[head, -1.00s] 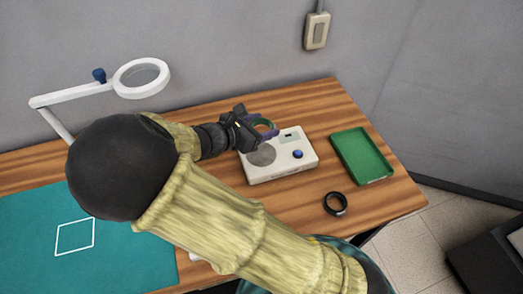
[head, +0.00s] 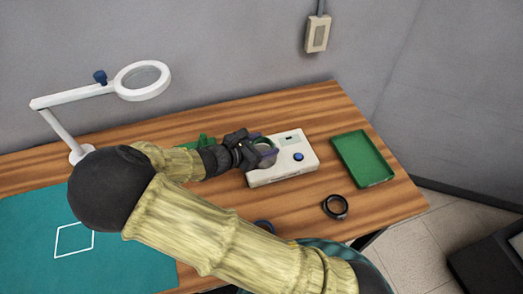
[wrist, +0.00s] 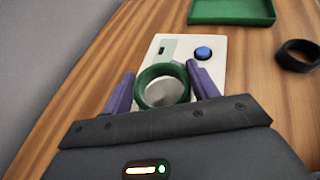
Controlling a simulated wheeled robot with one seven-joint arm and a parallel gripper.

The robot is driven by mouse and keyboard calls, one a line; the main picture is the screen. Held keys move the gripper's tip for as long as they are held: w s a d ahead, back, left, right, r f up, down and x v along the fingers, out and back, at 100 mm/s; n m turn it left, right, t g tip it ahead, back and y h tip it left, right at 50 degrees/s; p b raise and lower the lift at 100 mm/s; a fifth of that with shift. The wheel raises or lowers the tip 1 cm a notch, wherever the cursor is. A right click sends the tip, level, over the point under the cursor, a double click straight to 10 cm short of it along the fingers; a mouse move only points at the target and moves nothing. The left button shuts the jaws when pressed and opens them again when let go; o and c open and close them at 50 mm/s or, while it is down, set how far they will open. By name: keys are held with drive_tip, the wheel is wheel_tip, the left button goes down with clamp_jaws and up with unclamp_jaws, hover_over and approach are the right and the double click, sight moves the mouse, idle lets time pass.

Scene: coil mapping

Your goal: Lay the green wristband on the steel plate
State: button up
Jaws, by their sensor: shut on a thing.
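My gripper (wrist: 162,88) is shut on the green wristband (wrist: 151,72), with one purple finger on each side of the ring. The wristband is over the round steel plate (wrist: 163,93) of the white device (head: 304,163), and the plate shows through the ring in the wrist view. I cannot tell whether the band touches the plate. In the head view my gripper (head: 262,150) covers most of the plate.
A black wristband (head: 335,206) lies right of the device. A green tray (head: 363,158) sits behind it. A magnifier lamp (head: 142,81) and a teal mat (head: 30,235) are on the left. Bare wood lies around the device.

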sight(262, 151)
wheel_tip(262, 151, down, 3)
drive_tip(key=shift+w+f, duration=0.1)
drive_tip(key=o, duration=1)
drive_tip(key=shift+c, duration=0.2)
drive_tip(key=shift+s+a, duration=0.2)
drive_tip(key=v, duration=1.1)
drive_tip(key=shift+s+a+r, duration=0.2)
drive_tip(key=shift+s+r, duration=0.05)
